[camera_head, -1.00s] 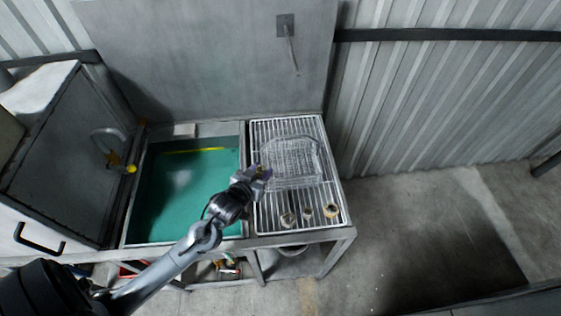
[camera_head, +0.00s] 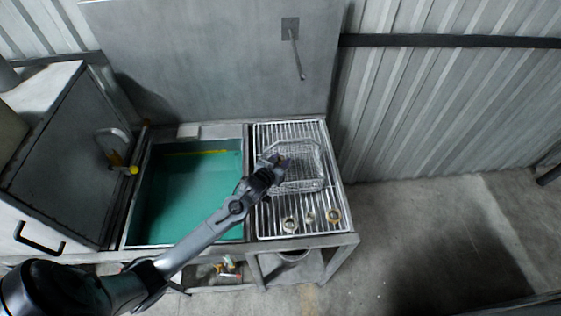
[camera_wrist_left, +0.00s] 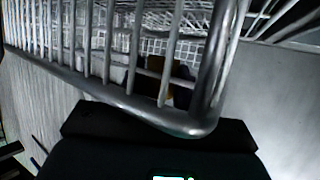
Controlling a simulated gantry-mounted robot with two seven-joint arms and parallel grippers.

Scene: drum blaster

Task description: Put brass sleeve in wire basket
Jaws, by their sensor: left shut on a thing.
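The wire basket (camera_head: 306,170) stands on the slatted rack right of the green basin. My left gripper (camera_head: 281,161) is at the basket's left side, its fingertips over the basket. It is shut on a small brass-coloured piece, which I take to be the brass sleeve (camera_wrist_left: 156,72). In the left wrist view the basket's thick rim and bars (camera_wrist_left: 130,102) cross in front of the fingers and hide most of the piece. I cannot tell whether it touches the basket. My right gripper is not in view.
Several small round metal parts, among them a brass-toned ring (camera_head: 333,216), sit at the rack's (camera_head: 265,222) front edge. The green basin (camera_head: 190,200) lies to the left. A yellow-ended tap (camera_head: 133,170) stands beyond its left edge. A tall panel rises behind.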

